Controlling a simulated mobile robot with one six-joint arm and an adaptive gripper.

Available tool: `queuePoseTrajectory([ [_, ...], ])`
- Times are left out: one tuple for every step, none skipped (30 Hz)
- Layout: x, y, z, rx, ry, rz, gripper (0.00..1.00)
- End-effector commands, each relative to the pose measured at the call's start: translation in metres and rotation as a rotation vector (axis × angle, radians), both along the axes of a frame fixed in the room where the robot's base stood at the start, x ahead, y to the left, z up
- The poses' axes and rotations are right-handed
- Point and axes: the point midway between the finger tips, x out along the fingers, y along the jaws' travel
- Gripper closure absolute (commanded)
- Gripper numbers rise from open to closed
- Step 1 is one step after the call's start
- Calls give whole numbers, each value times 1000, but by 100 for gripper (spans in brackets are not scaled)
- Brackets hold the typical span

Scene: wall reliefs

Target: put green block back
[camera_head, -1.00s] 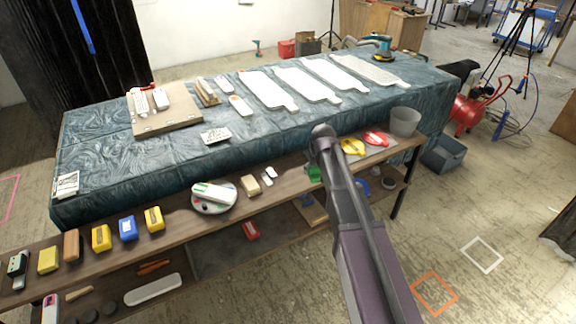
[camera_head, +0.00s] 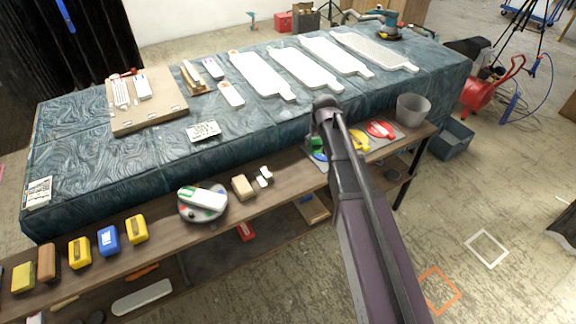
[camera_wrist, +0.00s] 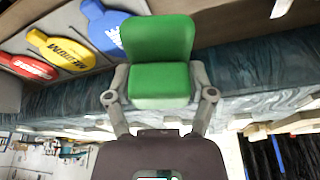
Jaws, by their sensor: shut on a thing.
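A green block (camera_wrist: 160,62) is held between the two fingers of my gripper (camera_wrist: 160,88) in the wrist view. It has a taller upright part and a lower front part, with one finger on each side. In the head view a small piece of the green block (camera_head: 317,142) shows at the left edge of my arm. The rest of the block and my gripper are hidden there behind the arm. The block is over or near the blue label paddle (camera_wrist: 104,28), which is partly covered in both views.
A yellow paddle (camera_head: 357,141) and a red paddle (camera_head: 381,129) lie beside the blue one, near a grey bucket (camera_head: 412,110). Several coloured blocks, including a blue block (camera_head: 108,240), stand along the wooden shelf (camera_head: 290,185). White boards (camera_head: 305,68) cover the cloth-draped table behind.

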Motion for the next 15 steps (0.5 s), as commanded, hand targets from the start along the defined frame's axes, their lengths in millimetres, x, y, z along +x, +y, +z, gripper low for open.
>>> queuePoseTrajectory([
  [-1, 2, 0, 0, 0, 3, 68],
  [-1, 3, 0, 0, 0, 4, 68],
  [-1, 5, 0, 0, 0, 6, 68],
  [-1, 5, 0, 0, 0, 7, 68],
  [-1, 6, 0, 0, 0, 8, 68],
  [-1, 7, 0, 0, 0, 9, 68],
  [-1, 8, 0, 0, 0, 10, 68],
  [-1, 8, 0, 0, 0, 10, 68],
  [-2, 9, 0, 0, 0, 11, 68],
  [-2, 9, 0, 0, 0, 11, 68],
  [-2, 9, 0, 0, 0, 13, 68],
  [-2, 10, 0, 0, 0, 13, 68],
  [-2, 10, 0, 0, 0, 14, 68],
  [-3, 11, -1, 0, 0, 15, 68],
  [-4, 11, -2, 0, 0, 18, 68],
])
